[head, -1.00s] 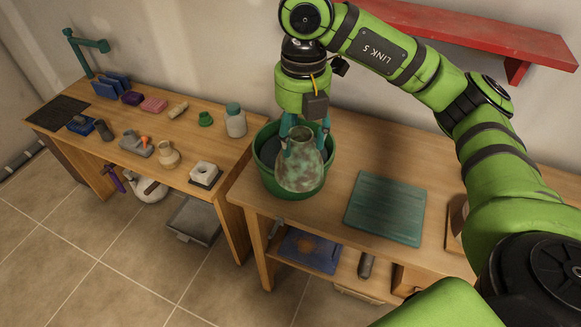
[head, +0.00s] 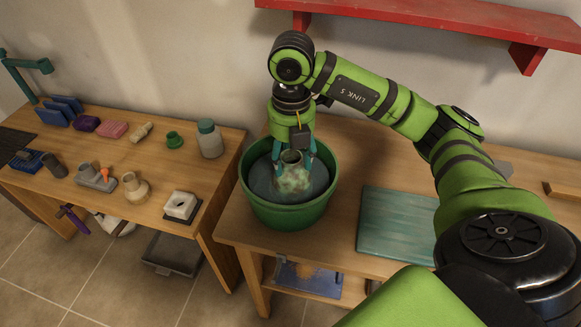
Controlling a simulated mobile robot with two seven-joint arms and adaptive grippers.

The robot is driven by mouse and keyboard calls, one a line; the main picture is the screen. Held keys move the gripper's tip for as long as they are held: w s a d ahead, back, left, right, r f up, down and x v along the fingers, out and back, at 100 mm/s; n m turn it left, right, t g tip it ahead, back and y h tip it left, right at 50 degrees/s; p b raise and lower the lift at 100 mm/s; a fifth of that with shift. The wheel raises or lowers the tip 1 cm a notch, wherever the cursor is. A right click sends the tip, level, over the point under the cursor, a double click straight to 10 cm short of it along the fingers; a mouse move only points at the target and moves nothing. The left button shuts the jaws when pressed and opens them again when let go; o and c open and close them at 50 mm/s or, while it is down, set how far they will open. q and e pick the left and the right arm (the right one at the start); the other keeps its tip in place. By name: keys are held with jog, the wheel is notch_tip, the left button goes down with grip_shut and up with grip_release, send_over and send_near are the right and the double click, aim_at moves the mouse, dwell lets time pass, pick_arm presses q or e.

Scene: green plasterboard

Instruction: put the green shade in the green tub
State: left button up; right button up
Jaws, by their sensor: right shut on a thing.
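The green shade (head: 292,181) is a mottled green and brown vase-like piece with an open neck at the top. It is upright inside the green tub (head: 287,216), within the rim and over the tub's grey-blue inside. The tub stands on the left end of the right-hand wooden table. My right gripper (head: 294,160) points down into the tub with its teal fingers on either side of the shade, shut on it. I cannot tell whether the shade's base touches the tub's bottom. My left gripper is not in view.
A teal board (head: 396,224) lies on the table right of the tub. A red shelf (head: 430,18) is on the wall above.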

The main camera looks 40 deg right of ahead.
notch_tip(320, 180, down, 4)
jog(key=shift+r, duration=0.25)
jog(key=shift+f, duration=0.15)
jog(key=o, duration=1.2)
jog(key=shift+o, duration=0.4)
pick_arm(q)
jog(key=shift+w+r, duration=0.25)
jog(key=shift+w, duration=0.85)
pick_arm(e)
jog(key=shift+r+p, duration=0.25)
jog(key=shift+p, duration=0.05)
jog(key=shift+r, duration=0.25)
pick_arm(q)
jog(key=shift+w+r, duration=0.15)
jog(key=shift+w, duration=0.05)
pick_arm(e)
notch_tip(320, 180, up, 11)
jog(key=shift+r, duration=0.2)
